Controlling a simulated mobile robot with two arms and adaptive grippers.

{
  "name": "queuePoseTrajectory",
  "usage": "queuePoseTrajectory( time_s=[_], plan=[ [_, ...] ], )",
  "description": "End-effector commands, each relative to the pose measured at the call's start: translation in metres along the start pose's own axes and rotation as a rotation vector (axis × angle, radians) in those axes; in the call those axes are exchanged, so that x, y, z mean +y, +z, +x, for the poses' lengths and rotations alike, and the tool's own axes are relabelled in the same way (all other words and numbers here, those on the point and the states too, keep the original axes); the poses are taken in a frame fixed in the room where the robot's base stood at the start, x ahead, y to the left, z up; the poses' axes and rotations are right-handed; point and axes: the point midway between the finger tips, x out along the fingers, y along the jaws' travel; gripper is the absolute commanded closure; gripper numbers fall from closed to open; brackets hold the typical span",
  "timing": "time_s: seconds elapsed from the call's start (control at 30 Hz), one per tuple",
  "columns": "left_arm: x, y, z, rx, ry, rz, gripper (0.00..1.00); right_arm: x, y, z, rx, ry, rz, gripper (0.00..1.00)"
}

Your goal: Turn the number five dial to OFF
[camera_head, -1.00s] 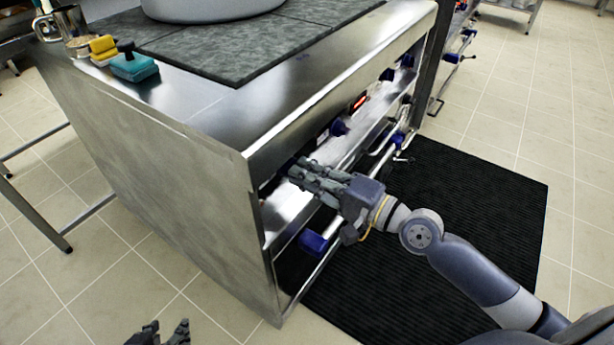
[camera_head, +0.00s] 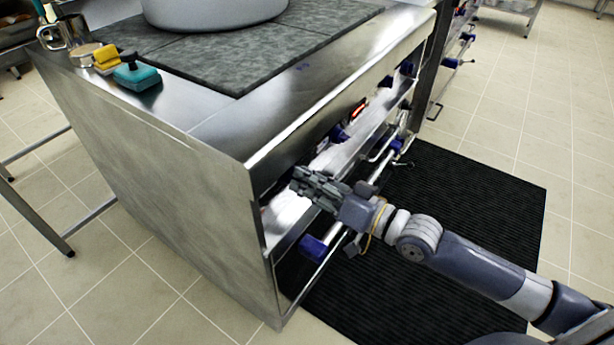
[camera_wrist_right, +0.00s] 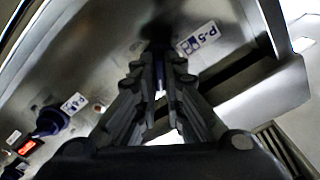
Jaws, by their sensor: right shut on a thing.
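The number five dial (camera_wrist_right: 158,28) is a dark knob on the steel front panel, beside the label P-5 (camera_wrist_right: 197,40) in the right wrist view. It is mostly in shadow behind my fingertips, so its pointer and setting cannot be read. In the head view my gripper and the counter's edge hide it. My right gripper (camera_head: 298,180) is at the near end of the panel, under the counter's overhang. In the right wrist view its fingers (camera_wrist_right: 160,75) are closed together at the dial. My left gripper is out of view.
A neighbouring blue dial (camera_head: 338,133) and a red lit display (camera_head: 358,108) are farther along the panel. A lower rail carries a blue valve handle (camera_head: 312,246). The counter (camera_head: 235,135) overhangs the panel. A black mat (camera_head: 470,215) covers the floor in front.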

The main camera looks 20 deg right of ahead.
Motion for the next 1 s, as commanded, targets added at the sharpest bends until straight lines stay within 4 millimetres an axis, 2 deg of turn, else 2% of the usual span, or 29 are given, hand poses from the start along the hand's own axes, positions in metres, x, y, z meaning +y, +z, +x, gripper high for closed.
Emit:
queuePoseTrajectory(
  time_s=[0.03,0.27,0.4,0.6,0.8,1.0],
  plan=[
    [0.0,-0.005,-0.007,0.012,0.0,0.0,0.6,-0.001,-0.001,0.0,-0.005,0.002,-0.042,1.0],
    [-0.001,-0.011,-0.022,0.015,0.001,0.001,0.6,-0.001,-0.001,0.0,-0.006,0.002,-0.252,1.0],
    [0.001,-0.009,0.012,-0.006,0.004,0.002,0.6,-0.001,0.0,0.0,-0.005,0.001,-0.362,1.0],
    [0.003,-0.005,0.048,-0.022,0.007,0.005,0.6,-0.001,0.0,0.0,-0.005,0.001,-0.484,1.0],
    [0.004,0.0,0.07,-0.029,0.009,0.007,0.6,0.0,0.001,0.0,-0.005,0.002,-0.558,1.0],
    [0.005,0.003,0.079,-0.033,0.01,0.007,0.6,0.001,0.002,0.0,-0.005,0.001,-0.592,1.0]
  ],
)
